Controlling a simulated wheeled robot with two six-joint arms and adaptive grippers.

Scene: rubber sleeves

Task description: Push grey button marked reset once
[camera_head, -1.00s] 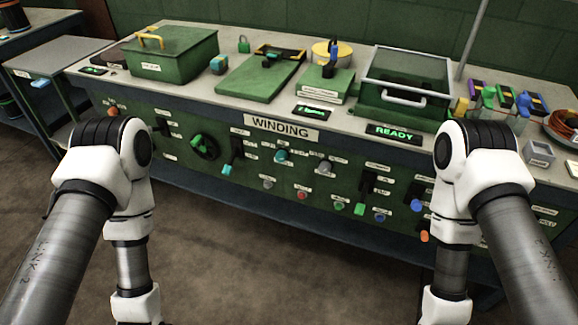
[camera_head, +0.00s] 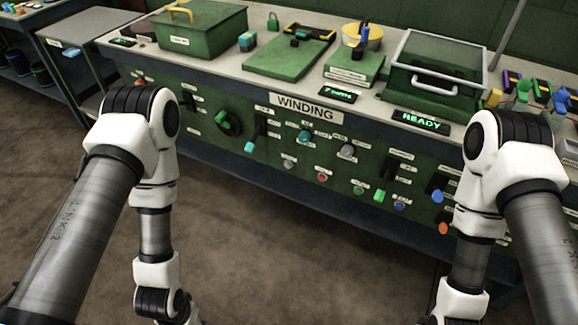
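The green control panel (camera_head: 240,160) runs along the front of the bench under the WINDING label (camera_head: 305,108). A small grey button (camera_head: 289,164) sits low on it, left of a red button (camera_head: 322,177). A larger grey knob (camera_head: 347,151) is up and to the right. The small labels are too blurred to read, so I cannot confirm which one says reset. My left and right arms reach down at either side, apart from the grey button. Both grippers are out of view.
A lit READY display (camera_head: 420,120) is on the bench top. The brown floor (camera_head: 300,260) in front is clear.

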